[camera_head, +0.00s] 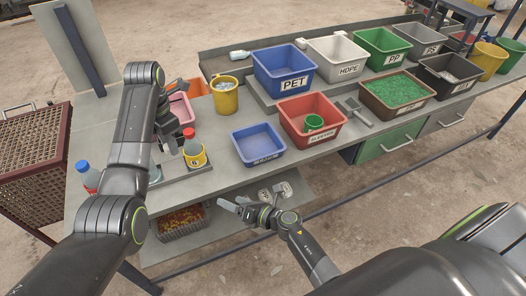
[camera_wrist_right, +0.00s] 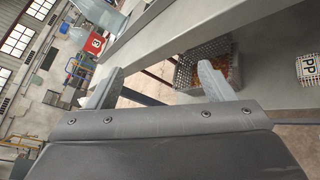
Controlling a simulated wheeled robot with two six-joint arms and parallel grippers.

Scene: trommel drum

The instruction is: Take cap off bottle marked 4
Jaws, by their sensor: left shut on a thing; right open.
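My left gripper (camera_head: 171,137) is at the left end of the bench, partly hidden by my arm. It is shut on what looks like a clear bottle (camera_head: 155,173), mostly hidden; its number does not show. Just right of it stands a bottle with a red cap (camera_head: 190,133) and a yellow label, its number too small to read surely. A bottle with a blue cap (camera_head: 83,166) and a red label stands at the far left.
A blue tray (camera_head: 258,145) and a red bin (camera_head: 330,132) with a green cup stand on the bench. Labelled bins, including a blue PET bin (camera_head: 283,72), line the back. A yellow bucket (camera_head: 224,97) stands behind. A wire basket (camera_head: 182,228) sits on the lower shelf.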

